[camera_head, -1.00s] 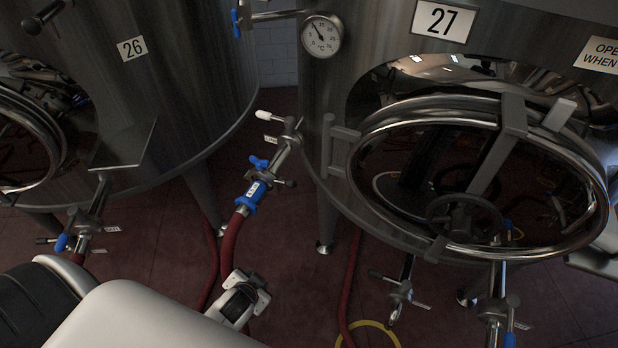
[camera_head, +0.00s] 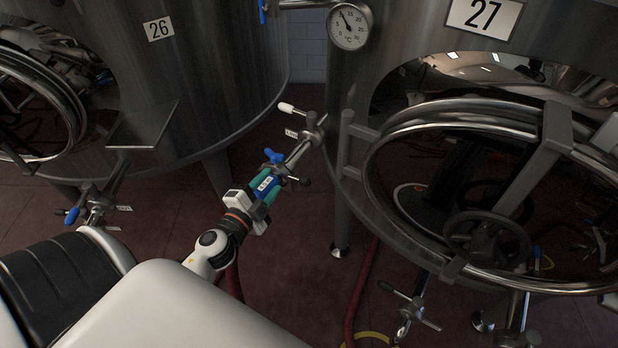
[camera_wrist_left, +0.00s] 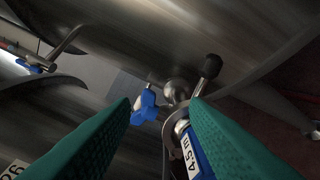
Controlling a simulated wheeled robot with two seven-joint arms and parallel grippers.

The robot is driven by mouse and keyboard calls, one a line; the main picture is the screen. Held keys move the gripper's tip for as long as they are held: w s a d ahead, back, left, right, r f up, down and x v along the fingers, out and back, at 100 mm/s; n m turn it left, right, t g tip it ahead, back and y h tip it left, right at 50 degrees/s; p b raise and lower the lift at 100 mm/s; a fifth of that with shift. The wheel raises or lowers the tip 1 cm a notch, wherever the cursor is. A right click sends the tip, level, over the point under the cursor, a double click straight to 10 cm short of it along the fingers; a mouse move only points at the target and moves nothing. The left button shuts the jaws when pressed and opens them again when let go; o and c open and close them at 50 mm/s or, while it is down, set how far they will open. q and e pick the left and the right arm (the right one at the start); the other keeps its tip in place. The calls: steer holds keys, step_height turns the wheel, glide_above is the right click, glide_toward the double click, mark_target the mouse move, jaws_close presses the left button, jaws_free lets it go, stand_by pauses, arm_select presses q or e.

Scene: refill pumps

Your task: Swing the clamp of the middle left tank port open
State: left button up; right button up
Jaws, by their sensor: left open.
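The middle left tank port is a steel pipe (camera_head: 300,150) slanting down from the left side of tank 27 in the head view. A blue hose coupling (camera_head: 267,183) sits at its lower end, with a blue lever (camera_head: 273,156) beside the pipe. A steel ring clamp (camera_wrist_left: 173,138) shows at the coupling in the left wrist view; whether it is fastened is unclear. A dark-tipped handle (camera_wrist_left: 209,68) stands out beyond it. My left gripper (camera_head: 264,184) is open, its teal fingers on either side of the blue coupling; contact is unclear. My right gripper is not in view.
Tank 27 (camera_head: 349,85) with its round hatch (camera_head: 375,185) fills the right; tank 26 (camera_head: 210,70) is at the left. A white-tipped handle (camera_head: 287,107) juts out above the port. Red hose (camera_head: 358,295) runs over the floor. Other ports hang lower down.

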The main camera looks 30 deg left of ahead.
mark_target(286, 173)
arm_select(q)
steer(key=w+d+f+m+h, duration=0.2)
steer(key=w+m+h, duration=0.1)
steer(key=w, duration=0.2)
steer(key=w+d+f+m+g+h, duration=0.1)
steer(key=w+d+f+m+h, duration=0.1)
steer(key=w+f+m, duration=0.1)
steer(key=w+m, duration=0.1)
steer(key=w, duration=0.1)
steer(key=shift+w+d+g+h, duration=0.2)
steer(key=shift+w+g+h, duration=0.1)
steer(key=shift+w+h, duration=0.1)
jaws_close()
